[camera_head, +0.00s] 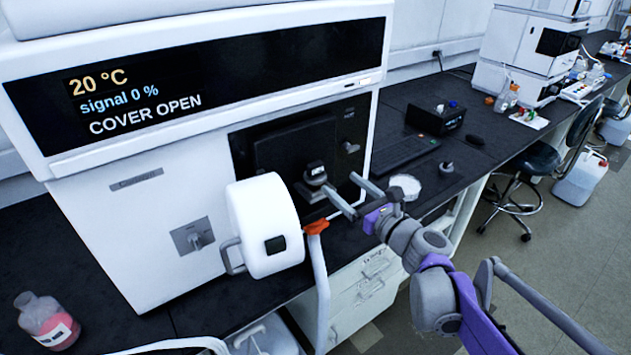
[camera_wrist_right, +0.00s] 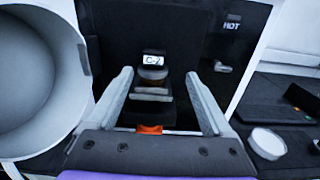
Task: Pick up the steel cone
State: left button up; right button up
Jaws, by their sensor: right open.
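A small dark grey and metallic piece (camera_head: 316,173), which looks like the steel cone, sits at the instrument's open black front. It also shows in the right wrist view (camera_wrist_right: 152,74), with a white "C-7" tag at its top. My right gripper (camera_head: 341,183) is open in front of it, its fingers pointing at the instrument. In the right wrist view the two fingers (camera_wrist_right: 158,76) stand left and right of the piece, with gaps on both sides. Whether the fingertips reach its depth is unclear. My left gripper is not in view.
The white round cover (camera_head: 280,205) hangs open left of the piece. An orange-tipped white tube (camera_head: 317,228) rises below. The instrument display (camera_head: 200,80) reads "COVER OPEN". Right of my gripper are a white round dish (camera_head: 406,187) and a small grey object (camera_head: 446,167). A pink-filled bottle (camera_head: 48,322) stands left.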

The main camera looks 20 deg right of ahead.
aim_at(318, 168)
jog(key=x, duration=0.5)
jog(key=shift+s+a, duration=0.1)
jog(key=shift+a+x, duration=0.15)
jog(key=shift+x, duration=1.15)
jog(key=shift+a+x, duration=0.2)
jog(key=shift+x, duration=1.15)
jog(key=shift+s+r, duration=0.1)
jog(key=shift+s, duration=0.1)
grip_shut()
